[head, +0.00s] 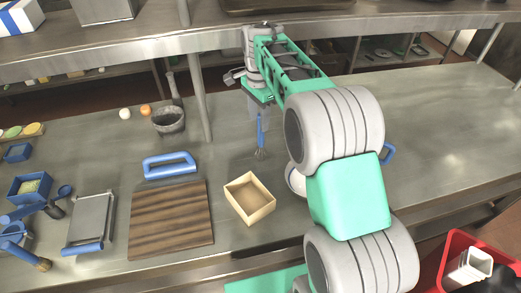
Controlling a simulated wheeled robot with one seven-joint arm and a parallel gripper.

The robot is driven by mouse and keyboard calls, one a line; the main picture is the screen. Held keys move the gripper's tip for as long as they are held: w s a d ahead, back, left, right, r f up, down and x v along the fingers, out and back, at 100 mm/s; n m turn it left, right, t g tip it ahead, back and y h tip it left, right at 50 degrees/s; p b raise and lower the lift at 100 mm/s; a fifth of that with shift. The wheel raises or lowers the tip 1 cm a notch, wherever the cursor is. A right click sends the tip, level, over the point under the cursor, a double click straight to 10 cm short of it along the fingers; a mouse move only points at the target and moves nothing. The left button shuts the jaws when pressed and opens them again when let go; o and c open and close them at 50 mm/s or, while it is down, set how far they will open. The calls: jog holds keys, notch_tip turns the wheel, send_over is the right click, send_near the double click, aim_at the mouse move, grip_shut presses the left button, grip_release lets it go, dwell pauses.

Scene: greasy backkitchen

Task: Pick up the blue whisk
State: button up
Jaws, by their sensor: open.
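The blue whisk (260,130) is on the steel counter near the middle of the head view. Its blue handle points away from me, and its dark wire end (262,154) is nearer to me. My gripper (261,108) is open and points down at the far end of the handle. The arm reaches over from the right. The fingertips are small and partly hidden, and I cannot tell whether they touch the handle.
An open wooden box (249,212) stands nearer than the whisk. A wooden board (170,220), blue handle (169,165) and grey mortar (168,121) are to the left. A shelf post (198,95) and overhead shelf (130,50) border the space. The right counter (455,120) is mostly clear.

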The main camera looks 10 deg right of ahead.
jog(key=p, duration=0.1)
send_over(260, 146)
jog(key=f, duration=0.4)
jog(key=shift+w+d+f, duration=0.1)
jog(key=shift+w, duration=0.25)
jog(key=shift+w+f, duration=0.1)
jog(key=shift+f, duration=0.35)
jog(key=shift+c, duration=0.5)
grip_shut()
